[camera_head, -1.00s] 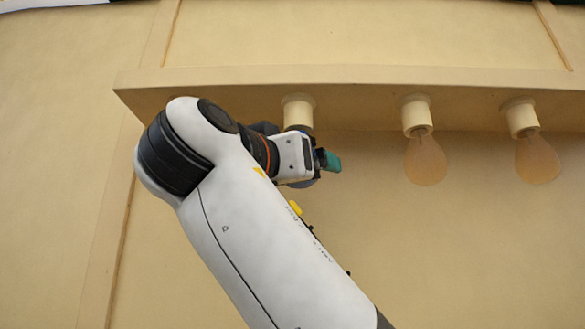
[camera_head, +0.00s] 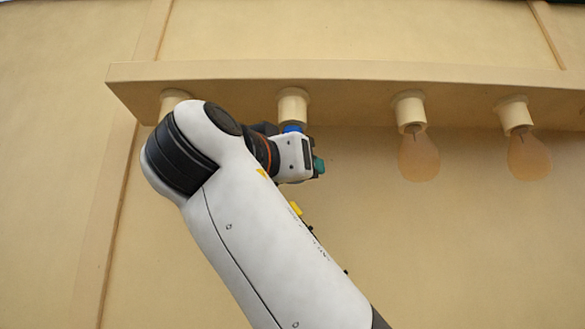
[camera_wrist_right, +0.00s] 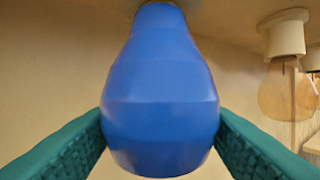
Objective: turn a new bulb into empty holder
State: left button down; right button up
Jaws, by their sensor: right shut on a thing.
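My right gripper (camera_wrist_right: 160,135) is shut on a blue bulb (camera_wrist_right: 160,90), with a green finger on each side of its wide lower part. The bulb stands upright with its neck up. In the head view only a bit of the blue bulb (camera_head: 292,129) shows above the gripper (camera_head: 316,164), right under a cream holder (camera_head: 292,106) that carries no clear bulb. The bulb's top meets or nearly meets this holder; I cannot tell how far it sits inside. My left gripper is not in view.
A cream ledge (camera_head: 330,70) runs above. Two more holders to the right carry clear amber bulbs (camera_head: 419,156) and (camera_head: 528,155). Another holder (camera_head: 174,99) at the left is partly hidden by my arm. The wall below the bulbs is clear.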

dwell(0.3)
jog(key=n+t+y+b, duration=0.1)
jog(key=y, duration=0.1)
jog(key=shift+f+n+y, duration=0.15)
jog(key=shift+n+y, duration=0.15)
jog(key=shift+y, duration=0.1)
jog(key=n+t+y+b, duration=0.1)
jog(key=n+y+b, duration=0.1)
jog(key=y, duration=0.4)
jog(key=shift+n, duration=0.6)
jog(key=n+y, duration=0.3)
jog(key=y, duration=0.2)
jog(key=n+g+y, duration=0.2)
jog(key=n+y, duration=0.1)
jog(key=y, duration=0.2)
jog(key=o, duration=1.1)
jog(key=shift+o, duration=0.2)
